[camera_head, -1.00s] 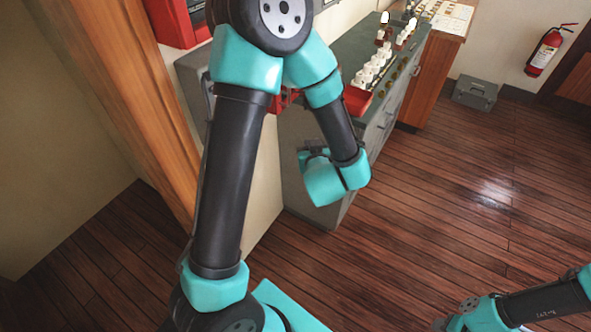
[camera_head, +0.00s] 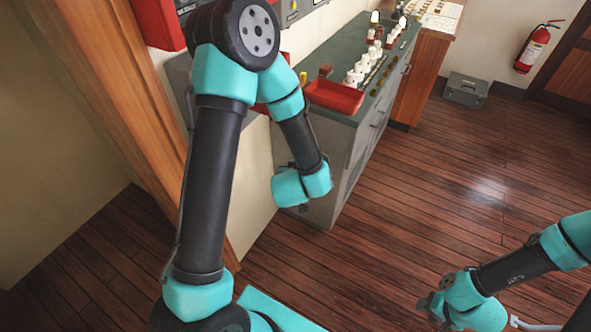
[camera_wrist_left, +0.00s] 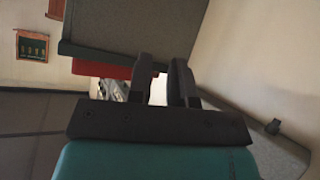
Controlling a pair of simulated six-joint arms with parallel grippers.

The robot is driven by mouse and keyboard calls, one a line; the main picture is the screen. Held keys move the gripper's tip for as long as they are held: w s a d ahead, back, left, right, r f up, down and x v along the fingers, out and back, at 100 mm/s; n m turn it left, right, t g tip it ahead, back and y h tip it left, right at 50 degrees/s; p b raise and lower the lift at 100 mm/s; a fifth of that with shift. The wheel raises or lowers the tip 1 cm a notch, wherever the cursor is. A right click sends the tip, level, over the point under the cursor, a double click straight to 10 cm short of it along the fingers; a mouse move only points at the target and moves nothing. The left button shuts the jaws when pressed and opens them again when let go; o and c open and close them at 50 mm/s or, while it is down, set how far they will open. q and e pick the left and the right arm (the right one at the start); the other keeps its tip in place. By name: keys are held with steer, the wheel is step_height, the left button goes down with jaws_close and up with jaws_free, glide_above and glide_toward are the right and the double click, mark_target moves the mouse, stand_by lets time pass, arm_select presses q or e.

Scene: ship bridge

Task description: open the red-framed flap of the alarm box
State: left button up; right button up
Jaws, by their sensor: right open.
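A red box (camera_head: 157,22), which looks like the alarm box, is at the top left edge of the head view, cut off by the frame and partly behind my left arm. I cannot make out its flap. My left gripper (camera_wrist_left: 163,72) shows in the left wrist view with its two dark fingers apart and nothing between them. In the head view its fingers are mostly hidden behind the teal wrist, which hangs low beside the grey cabinet. My right gripper (camera_head: 432,304) is open and empty above the floor at the bottom right.
A grey cabinet (camera_head: 342,170) with a green top carries a red tray (camera_head: 333,97) and several white pieces (camera_head: 360,72). A fire extinguisher (camera_head: 535,48) hangs at the right, near a grey case (camera_head: 466,89).

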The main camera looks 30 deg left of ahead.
stand_by(0.3)
arm_select(q)
steer(key=s+d+f+m+g+h, duration=0.2)
steer(key=s+d+f+g+h, duration=0.1)
steer(key=s+f, duration=0.4)
steer(key=s+d+f+m+g+h, duration=0.2)
steer(key=s+d+f+g+h, duration=0.1)
steer(key=s+f+g, duration=0.3)
step_height(320, 180, down, 5)
steer(key=shift+s+r+g+h, duration=0.1)
steer(key=shift+s+g+h, duration=0.3)
steer(key=shift+s+h, duration=0.55)
steer(key=shift+d, duration=0.1)
